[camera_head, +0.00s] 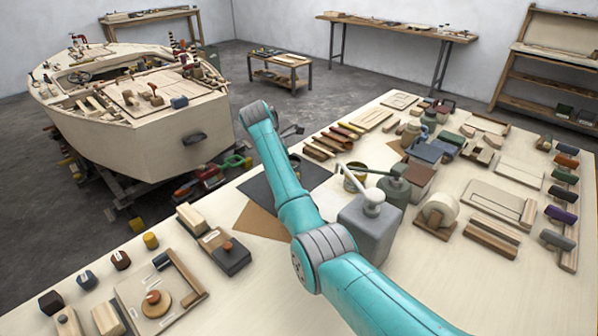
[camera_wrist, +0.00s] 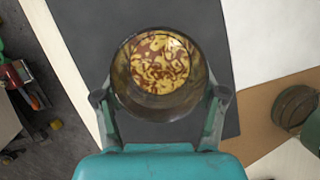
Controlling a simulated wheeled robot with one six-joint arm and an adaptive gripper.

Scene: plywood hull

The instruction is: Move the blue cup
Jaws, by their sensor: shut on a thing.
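In the wrist view, a round, open cup (camera_wrist: 122,82) sits between the fingers of my gripper (camera_wrist: 160,105). Its wall looks dark olive-brown, not clearly blue, and a yellow and red-brown mottled pattern shows inside it. My gripper is shut on this cup, one finger on each side. A dark grey sheet (camera_wrist: 200,30) lies below it; whether the cup touches the sheet I cannot tell. In the head view, my arm hides most of the gripper and the cup. No plainly blue cup shows elsewhere.
In the head view, a tin with a yellowish rim (camera_head: 354,178) and a grey pump-topped container (camera_head: 370,228) stand right of my arm. A brown sheet (camera_head: 262,222) lies on the bench. Bare bench top (camera_head: 490,285) is at lower right. A boat hull (camera_head: 150,140) stands beyond.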

